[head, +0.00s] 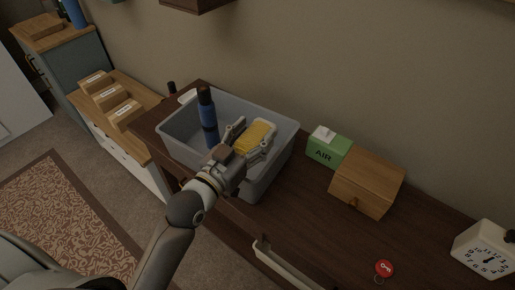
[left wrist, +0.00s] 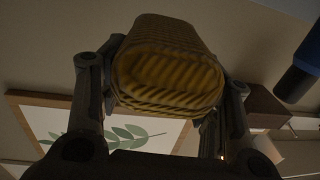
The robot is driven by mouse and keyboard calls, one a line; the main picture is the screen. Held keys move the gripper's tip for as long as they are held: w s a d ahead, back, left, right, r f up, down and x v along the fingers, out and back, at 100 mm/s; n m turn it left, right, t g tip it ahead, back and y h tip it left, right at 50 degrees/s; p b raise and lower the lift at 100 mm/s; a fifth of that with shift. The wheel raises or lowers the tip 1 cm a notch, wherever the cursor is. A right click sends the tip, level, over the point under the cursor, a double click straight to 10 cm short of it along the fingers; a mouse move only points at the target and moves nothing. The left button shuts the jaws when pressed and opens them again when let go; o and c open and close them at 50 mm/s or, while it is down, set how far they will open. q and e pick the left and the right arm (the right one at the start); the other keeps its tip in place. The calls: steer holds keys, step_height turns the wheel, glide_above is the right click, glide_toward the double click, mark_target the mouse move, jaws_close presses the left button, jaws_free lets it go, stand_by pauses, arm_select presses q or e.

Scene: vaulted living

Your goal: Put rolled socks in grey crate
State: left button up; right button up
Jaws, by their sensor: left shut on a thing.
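The grey crate (head: 285,128) stands on a dark wooden dresser top. My left gripper (head: 247,142) is over the crate and shut on the yellow ribbed rolled socks (head: 257,134). In the left wrist view the rolled socks (left wrist: 168,68) sit between the two fingers. In the head view they appear within the crate's outline; I cannot tell whether they touch its floor. A dark blue bottle (head: 207,118) stands upright in the crate, left of the gripper. My arm hides part of the crate's front. My right gripper is not in view.
Right of the crate are a green AIR box (head: 328,146), a wooden box (head: 367,182), a red round tag (head: 384,268) and a white clock (head: 486,250). An open drawer (head: 283,266) juts out in front. Several labelled boxes (head: 111,99) stand on a low cabinet at left.

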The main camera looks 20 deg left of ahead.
arm_select(q)
steer(key=shift+w+d+f, duration=0.25)
steer(key=shift+w+f, duration=0.25)
steer(key=shift+f, duration=0.15)
steer(key=f, duration=0.3)
steer(key=shift+w+d+f, duration=0.1)
steer(key=shift+w+d, duration=0.05)
steer(key=shift+w, duration=0.05)
steer(key=shift+f, duration=0.3)
